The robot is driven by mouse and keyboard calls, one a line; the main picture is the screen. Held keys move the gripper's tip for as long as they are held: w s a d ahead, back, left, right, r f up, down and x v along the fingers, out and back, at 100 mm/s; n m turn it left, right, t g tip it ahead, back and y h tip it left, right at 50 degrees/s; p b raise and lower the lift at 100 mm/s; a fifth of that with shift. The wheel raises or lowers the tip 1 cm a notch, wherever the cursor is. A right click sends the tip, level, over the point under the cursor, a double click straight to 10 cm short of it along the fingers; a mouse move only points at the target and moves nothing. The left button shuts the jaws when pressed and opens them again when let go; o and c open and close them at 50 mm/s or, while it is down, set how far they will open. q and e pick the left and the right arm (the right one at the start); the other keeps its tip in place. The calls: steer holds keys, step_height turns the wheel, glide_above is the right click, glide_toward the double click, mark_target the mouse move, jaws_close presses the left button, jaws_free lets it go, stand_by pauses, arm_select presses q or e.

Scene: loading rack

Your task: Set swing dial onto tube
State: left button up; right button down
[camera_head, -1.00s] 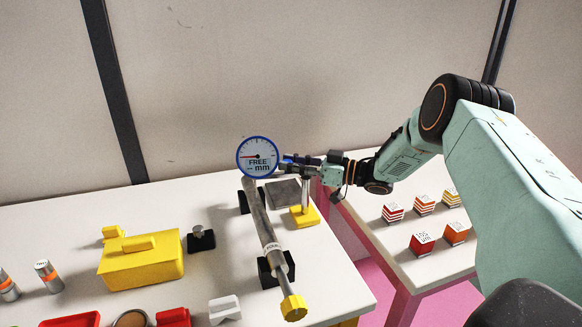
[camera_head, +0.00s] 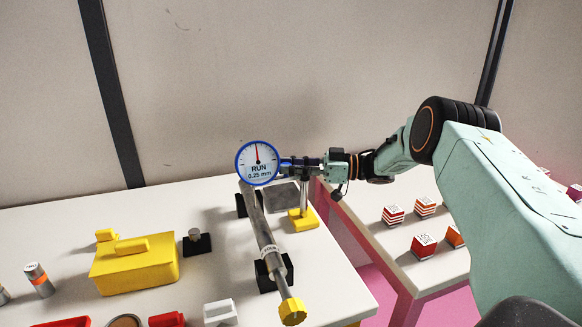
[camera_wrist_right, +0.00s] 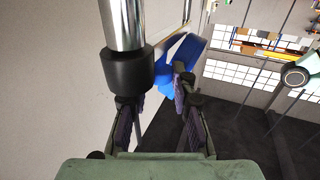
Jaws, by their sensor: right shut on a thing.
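The swing dial (camera_head: 257,162), round with a blue rim and white face, stands over the far end of the grey tube (camera_head: 262,225). A chrome post (camera_wrist_right: 124,25) with a black collar shows beside the fingers in the wrist view. The tube lies on black supports (camera_head: 272,270), its yellow end knob (camera_head: 293,311) toward me. My left gripper is out of view.
A yellow-based post stand (camera_head: 302,219) is right of the tube. A yellow box (camera_head: 135,265), a black block with a knob (camera_head: 197,242) and a white block (camera_head: 220,313) lie left. Striped cubes (camera_head: 424,245) sit on the right table.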

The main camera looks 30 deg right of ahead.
steer(key=c, duration=1.5)
jaws_free()
steer(key=shift+w+d+r, duration=0.15)
steer(key=shift+d+r, duration=0.05)
steer(key=shift+r, duration=0.25)
steer(key=o, duration=0.3)
steer(key=shift+f, duration=0.15)
steer(key=shift+o, duration=0.5)
steer(key=shift+a+f, duration=0.1)
steer(key=shift+f, duration=0.05)
steer(key=v, duration=1.2)
